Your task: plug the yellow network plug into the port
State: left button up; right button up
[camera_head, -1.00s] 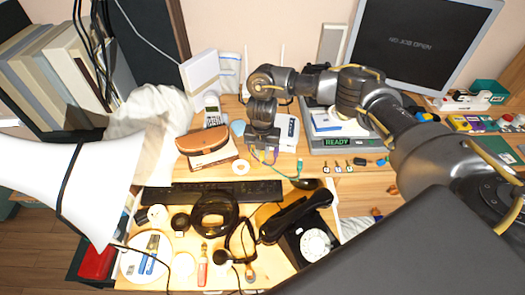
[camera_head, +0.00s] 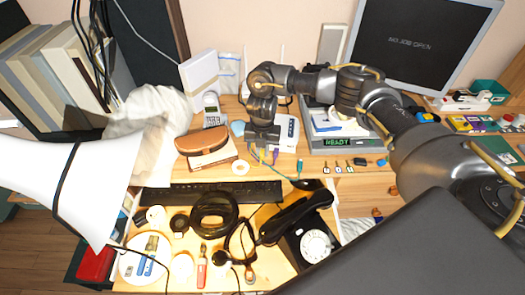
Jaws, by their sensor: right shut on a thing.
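My right gripper (camera_head: 262,142) points down at the front left of a white network box (camera_head: 288,131) on the desk. It is shut on the yellow network plug (camera_head: 262,152), of which only a little yellow shows under the fingers. A purple cable end (camera_head: 275,157) and a teal cable end (camera_head: 299,165) show to the right of the gripper. The port is hidden behind the gripper, and I cannot tell whether the plug touches it. My left gripper is not in view.
A brown case (camera_head: 203,141) and a cordless phone (camera_head: 211,109) stand left of the gripper. A keyboard (camera_head: 225,192) and a black dial phone (camera_head: 313,242) lie in front. A device with a READY display (camera_head: 338,142) stands to the right. A large white cone (camera_head: 95,185) fills the left.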

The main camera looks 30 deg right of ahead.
jog(key=shift+w+d+b, duration=0.35)
jog(key=shift+w+b, duration=0.05)
jog(key=shift+w, duration=0.1)
dwell(0.3)
jog(key=o, duration=0.9)
jog(key=shift+c, duration=0.2)
notch_tip(320, 180, up, 11)
jog(key=p, duration=0.1)
jog(key=shift+f, duration=0.1)
